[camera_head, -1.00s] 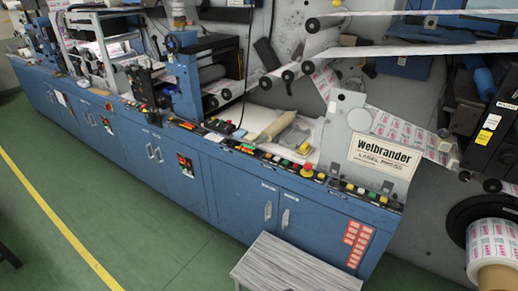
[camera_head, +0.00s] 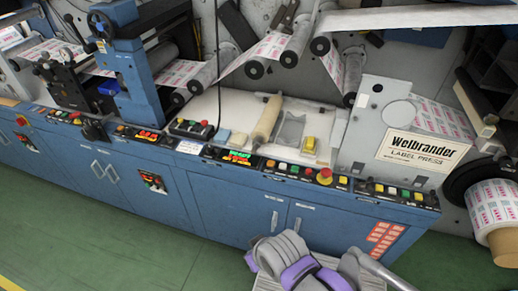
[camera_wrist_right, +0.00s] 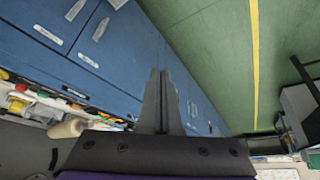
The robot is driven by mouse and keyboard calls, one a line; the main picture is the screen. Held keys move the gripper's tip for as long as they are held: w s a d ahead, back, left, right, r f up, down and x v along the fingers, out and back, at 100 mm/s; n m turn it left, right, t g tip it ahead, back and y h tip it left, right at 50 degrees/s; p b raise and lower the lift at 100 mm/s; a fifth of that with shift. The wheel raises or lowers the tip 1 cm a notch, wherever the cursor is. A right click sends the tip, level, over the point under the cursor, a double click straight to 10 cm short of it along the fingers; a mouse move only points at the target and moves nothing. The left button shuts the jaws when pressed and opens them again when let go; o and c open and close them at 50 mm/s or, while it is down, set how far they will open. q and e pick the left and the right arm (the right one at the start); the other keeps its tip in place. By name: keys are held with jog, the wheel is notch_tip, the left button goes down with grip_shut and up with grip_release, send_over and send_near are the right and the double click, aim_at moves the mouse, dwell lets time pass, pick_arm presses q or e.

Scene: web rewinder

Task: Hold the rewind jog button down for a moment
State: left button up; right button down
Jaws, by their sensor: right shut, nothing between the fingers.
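The blue label press has a row of small push buttons (camera_head: 392,191) in red, yellow, green and white along its front top edge, below the "Welbrander" plate. I cannot read which one is the rewind jog button. A red mushroom button (camera_head: 325,176) on a yellow base is left of this row. My right gripper (camera_wrist_right: 163,75) is shut and empty in the right wrist view, in front of blue cabinet doors. The coloured buttons (camera_wrist_right: 22,100) show at that view's left edge, away from the fingertips. My left gripper is not in view.
Further control panels (camera_head: 237,157) run left along the press edge. A roller-like tan cylinder (camera_head: 267,122) and a yellow block (camera_head: 310,144) lie on the white deck. A large label roll (camera_head: 495,200) is at the right. Green floor (camera_head: 110,225) is open in front.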

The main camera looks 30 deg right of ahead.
aim_at(273, 165)
jog(key=w+d+r+m, duration=0.1)
jog(key=w+d+r, duration=0.1)
jog(key=w, duration=0.3)
jog(key=w+d+r+m+y+p, duration=0.1)
jog(key=w+d+r, duration=0.1)
jog(key=w+d, duration=0.15)
jog(key=w+d+r+m, duration=0.1)
jog(key=w+d+r, duration=0.1)
jog(key=w, duration=0.4)
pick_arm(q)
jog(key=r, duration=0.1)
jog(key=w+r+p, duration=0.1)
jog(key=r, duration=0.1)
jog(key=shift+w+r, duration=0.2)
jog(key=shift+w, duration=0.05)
pick_arm(e)
jog(key=w+d+m+t, duration=0.1)
jog(key=w+d, duration=0.4)
jog(key=d, duration=0.4)
jog(key=w+d+m+t+y, duration=0.1)
jog(key=w+d+m+t, duration=0.1)
jog(key=w+d, duration=0.4)
jog(key=d+r, duration=0.1)
jog(key=d, duration=0.2)
jog(key=shift+w+t, duration=0.2)
jog(key=shift+t, duration=0.1)
jog(key=shift+f, duration=0.1)
